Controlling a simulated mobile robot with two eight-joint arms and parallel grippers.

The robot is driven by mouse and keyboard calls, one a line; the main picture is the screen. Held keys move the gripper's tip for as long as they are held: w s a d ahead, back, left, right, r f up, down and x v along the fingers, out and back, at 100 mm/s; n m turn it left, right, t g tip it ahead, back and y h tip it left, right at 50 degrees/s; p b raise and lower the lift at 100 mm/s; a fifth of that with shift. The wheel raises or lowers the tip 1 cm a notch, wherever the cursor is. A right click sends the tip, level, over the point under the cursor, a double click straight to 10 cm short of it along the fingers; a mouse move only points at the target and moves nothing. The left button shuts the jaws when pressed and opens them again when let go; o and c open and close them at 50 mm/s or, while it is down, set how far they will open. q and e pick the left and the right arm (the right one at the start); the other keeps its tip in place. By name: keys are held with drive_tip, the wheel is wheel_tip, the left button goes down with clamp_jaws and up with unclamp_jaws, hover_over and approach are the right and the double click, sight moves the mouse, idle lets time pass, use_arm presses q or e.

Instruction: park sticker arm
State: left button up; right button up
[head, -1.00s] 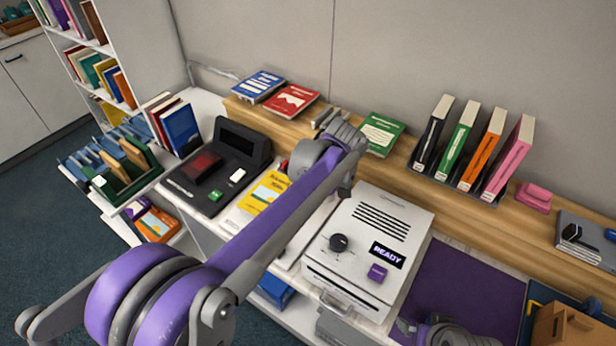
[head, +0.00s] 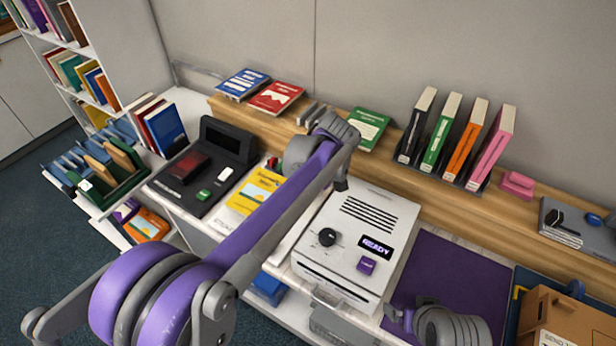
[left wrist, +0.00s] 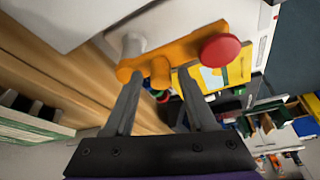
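In the left wrist view, an orange arm (left wrist: 183,46) with a red round knob (left wrist: 220,50) at its right end lies across the fingertips, by a pale grey post. A short orange stub points between the fingers. My left gripper (left wrist: 160,76) is open, with gaps visible beside the stub. In the head view, the left gripper (head: 341,182) is mostly hidden by its own wrist, above the back left of the white machine (head: 350,215); the orange arm is not clearly visible there. My right gripper (head: 398,316) is at the lower right over the purple mat (head: 440,268); its fingers are unclear.
The white machine shows "READY" beside a black dial and purple button. Left of it are a yellow book (head: 256,190) and a black device (head: 205,170). Books stand on the wooden ledge (head: 405,168) behind. A cardboard box (head: 550,318) stands at the lower right.

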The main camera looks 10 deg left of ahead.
use_arm(q)
drive_tip(key=shift+r, duration=0.1)
drive_tip(key=v, duration=1)
drive_tip(key=shift+d+r, duration=0.15)
drive_tip(key=shift+r, duration=0.1)
drive_tip(key=shift+s, duration=0.15)
